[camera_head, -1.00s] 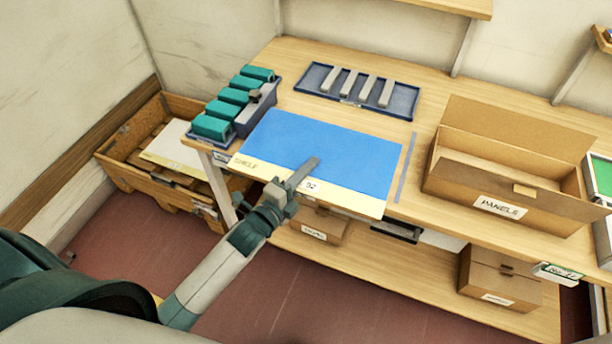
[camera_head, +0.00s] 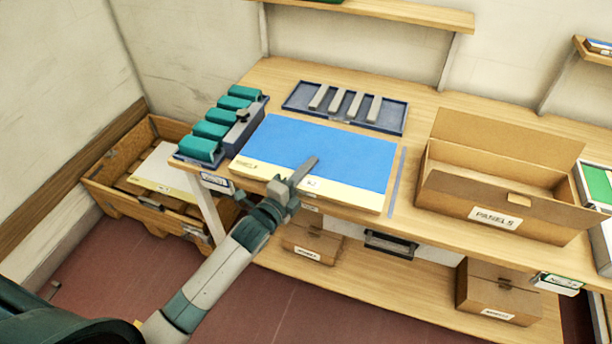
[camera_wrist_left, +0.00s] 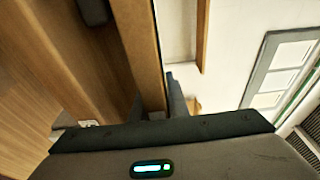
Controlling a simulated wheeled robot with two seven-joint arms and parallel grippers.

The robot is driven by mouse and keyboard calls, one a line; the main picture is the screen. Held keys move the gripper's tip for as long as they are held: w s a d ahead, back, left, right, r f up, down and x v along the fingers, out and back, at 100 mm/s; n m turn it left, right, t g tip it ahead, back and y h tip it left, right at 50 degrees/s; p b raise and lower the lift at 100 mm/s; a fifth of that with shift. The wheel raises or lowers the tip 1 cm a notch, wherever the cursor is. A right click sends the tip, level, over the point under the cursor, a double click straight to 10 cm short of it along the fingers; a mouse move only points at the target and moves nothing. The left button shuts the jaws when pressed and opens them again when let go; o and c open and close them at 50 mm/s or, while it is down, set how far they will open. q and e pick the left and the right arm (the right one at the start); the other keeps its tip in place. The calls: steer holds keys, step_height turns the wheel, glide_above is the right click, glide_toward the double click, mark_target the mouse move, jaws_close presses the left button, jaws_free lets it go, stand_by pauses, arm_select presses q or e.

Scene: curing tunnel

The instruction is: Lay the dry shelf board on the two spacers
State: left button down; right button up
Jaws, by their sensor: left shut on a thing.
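The shelf board (camera_head: 322,148) is blue with a cream front strip and lies level over the left part of the bench. My left gripper (camera_head: 300,176) is shut on the middle of its front edge. In the left wrist view the fingers (camera_wrist_left: 168,100) show only partly beside a wooden edge. I see no spacers under the board; its underside is hidden, and I cannot tell whether it touches anything below. Several grey bars (camera_head: 338,101) lie in a blue tray behind the board. My right gripper is not in view.
A rack of teal blocks (camera_head: 212,130) stands close to the board's left edge. An open cardboard box marked PANELS (camera_head: 496,217) stands to the right, past a thin blue strip (camera_head: 397,180). A wooden crate (camera_head: 120,200) is on the floor at left.

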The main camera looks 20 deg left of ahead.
arm_select(q)
steer(key=shift+w+r, duration=0.1)
steer(key=shift+w, duration=0.55)
steer(key=shift+w+f+b, duration=0.1)
steer(key=shift+f+b, duration=0.1)
steer(key=shift+b, duration=0.15)
steer(key=shift+f, duration=0.45)
steer(key=shift+f+b, duration=0.65)
steer(key=c, duration=1.7)
jaws_free()
steer(key=shift+o, duration=0.3)
steer(key=shift+f, duration=0.15)
